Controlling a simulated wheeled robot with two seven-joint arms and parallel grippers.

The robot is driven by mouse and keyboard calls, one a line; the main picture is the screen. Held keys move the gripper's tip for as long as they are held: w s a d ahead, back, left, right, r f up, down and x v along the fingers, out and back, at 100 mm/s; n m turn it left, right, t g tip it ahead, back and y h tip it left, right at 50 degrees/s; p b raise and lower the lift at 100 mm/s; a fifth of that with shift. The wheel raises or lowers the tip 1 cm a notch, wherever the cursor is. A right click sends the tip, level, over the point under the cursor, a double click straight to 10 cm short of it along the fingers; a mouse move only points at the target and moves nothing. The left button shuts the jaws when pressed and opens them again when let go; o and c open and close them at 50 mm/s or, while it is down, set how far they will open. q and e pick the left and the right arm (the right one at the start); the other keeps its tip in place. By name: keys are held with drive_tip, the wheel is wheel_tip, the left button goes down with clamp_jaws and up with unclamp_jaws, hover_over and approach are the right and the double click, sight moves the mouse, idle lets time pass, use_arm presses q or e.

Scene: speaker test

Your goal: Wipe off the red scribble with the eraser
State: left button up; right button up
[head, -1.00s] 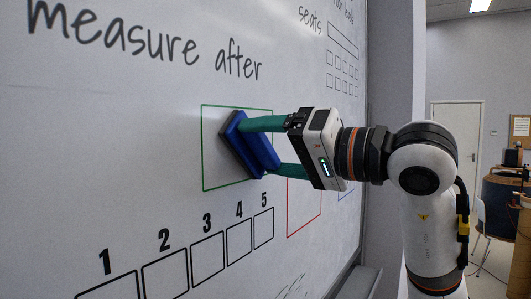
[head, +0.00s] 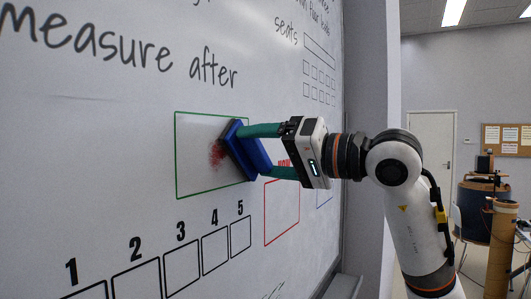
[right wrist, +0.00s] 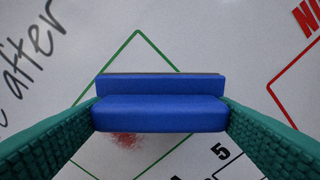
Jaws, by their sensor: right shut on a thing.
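The red scribble (head: 217,153) is a faint smudged patch inside the green-outlined box on the whiteboard (head: 90,130). It also shows in the right wrist view (right wrist: 127,139), just below the eraser. The blue eraser (head: 247,152) has a dark felt side turned to the board, over the right part of the green box. Whether the felt touches the board I cannot tell. My right gripper (head: 268,151) is shut on the eraser, with a green finger at each end; the wrist view shows the eraser (right wrist: 160,112) between both fingers. My left gripper is not in view.
A red-outlined box (head: 282,212) lies right of the green box, and a row of numbered black boxes (head: 180,268) lies below. Handwriting (head: 120,50) is above. A ledge (head: 343,287) juts out at the board's lower right. A door and desk items stand far right.

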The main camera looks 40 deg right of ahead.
drive_tip(key=shift+s+a+p, duration=0.25)
drive_tip(key=shift+s+a, duration=0.1)
drive_tip(key=shift+a, duration=0.55)
drive_tip(key=shift+s+a+p, duration=0.25)
drive_tip(key=shift+s+a, duration=0.1)
drive_tip(key=shift+a, duration=0.5)
drive_tip(key=shift+s+a+r+p, duration=0.1)
drive_tip(key=shift+s+a+p, duration=0.15)
drive_tip(key=shift+a, duration=0.25)
drive_tip(key=shift+s+a+p, duration=0.15)
drive_tip(key=shift+a+p, duration=0.15)
drive_tip(key=shift+a, duration=0.15)
drive_tip(key=shift+s+a, duration=0.3)
drive_tip(key=shift+a, duration=0.45)
drive_tip(key=shift+d, duration=0.1)
drive_tip(key=shift+b+v, duration=0.65)
drive_tip(key=shift+v, duration=2.3)
